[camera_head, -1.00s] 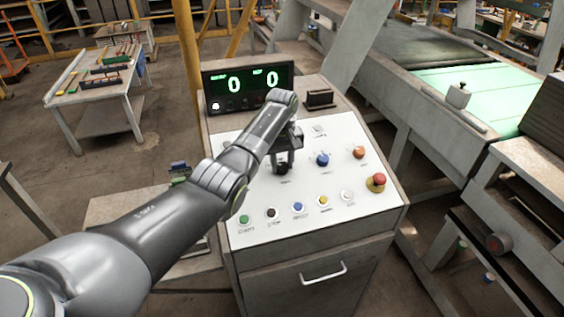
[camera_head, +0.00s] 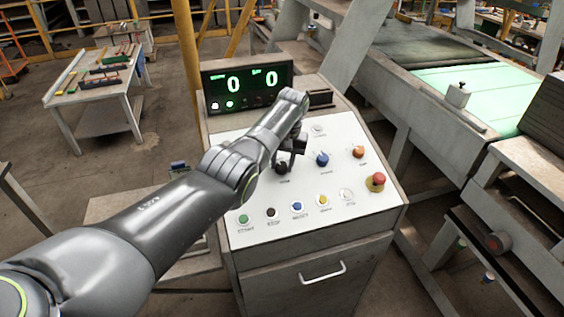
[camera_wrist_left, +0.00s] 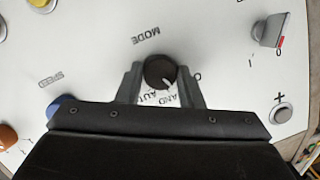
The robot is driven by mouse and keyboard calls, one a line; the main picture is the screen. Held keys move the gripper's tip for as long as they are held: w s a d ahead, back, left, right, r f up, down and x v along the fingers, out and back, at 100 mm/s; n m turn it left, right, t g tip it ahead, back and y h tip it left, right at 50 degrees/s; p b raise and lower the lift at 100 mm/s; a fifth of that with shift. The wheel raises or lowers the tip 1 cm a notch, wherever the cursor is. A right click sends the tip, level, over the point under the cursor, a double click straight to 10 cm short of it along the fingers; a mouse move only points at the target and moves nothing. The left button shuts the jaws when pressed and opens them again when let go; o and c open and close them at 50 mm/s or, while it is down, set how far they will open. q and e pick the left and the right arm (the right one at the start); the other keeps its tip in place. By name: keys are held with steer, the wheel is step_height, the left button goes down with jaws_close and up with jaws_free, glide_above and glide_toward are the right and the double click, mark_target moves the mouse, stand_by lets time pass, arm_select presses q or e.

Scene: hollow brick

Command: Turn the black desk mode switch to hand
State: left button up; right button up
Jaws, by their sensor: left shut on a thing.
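The black mode switch (camera_head: 281,168) is a round knob on the white panel of the control desk (camera_head: 236,190). My left gripper (camera_head: 290,158) reaches down to it from above and is tilted. In the left wrist view, its two fingers stand on either side of the black knob (camera_wrist_left: 158,70) and are shut on it. The knob's white pointer mark slants down and right in that view, towards the partly hidden lettering "AND". "AUT" is beside it, and a "0" mark is to the right of the finger. My right gripper is not in view.
A row of small push buttons (camera_head: 297,207) lies in front. The display (camera_head: 248,86) stands behind, with a small dark box (camera_head: 319,97) beside it.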

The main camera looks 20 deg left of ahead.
arm_select(q)
steer(key=shift+d+m+y, duration=0.1)
steer(key=shift+m+y, duration=0.5)
steer(key=shift+m, duration=1.5)
steer(key=o, duration=1)
steer(key=shift+w, duration=0.1)
steer(key=shift+c, duration=0.2)
steer(key=s+b+v, duration=0.1)
steer(key=b+v, duration=0.4)
steer(key=v, duration=1.2)
steer(key=shift+w+r+b, duration=0.2)
steer(key=shift+w+b, duration=0.15)
steer(key=shift+d+f, duration=0.1)
